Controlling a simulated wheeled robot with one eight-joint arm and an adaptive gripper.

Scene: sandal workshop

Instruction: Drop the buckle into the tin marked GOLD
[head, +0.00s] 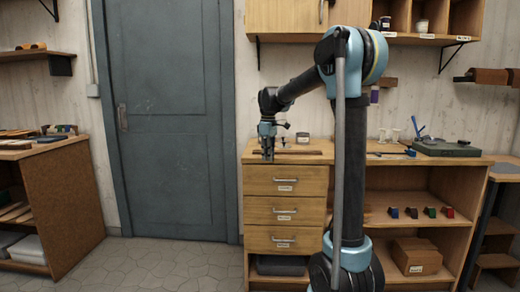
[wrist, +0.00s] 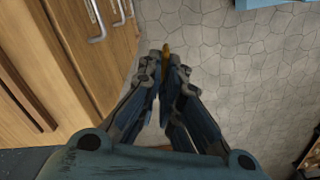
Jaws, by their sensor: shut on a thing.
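My gripper (head: 267,156) is at the left front of the wooden workbench, near the height of its top. In the wrist view its fingers (wrist: 166,66) are closed together on a small gold-coloured piece, which I take for the buckle (wrist: 166,49); only its end shows past the fingertips, with stone floor below. The buckle cannot be made out in the head view. A small labelled container (head: 302,138) stands at the back of the bench top, right of my gripper. No label reading GOLD can be made out, so I cannot tell which container is the GOLD tin.
The bench (head: 286,182) has drawers with metal handles below my gripper. Small pots (head: 385,22) stand in the upper shelf. A green box (head: 446,148) lies at the bench's right. A grey door (head: 165,120) and clear floor (head: 170,262) are to the left.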

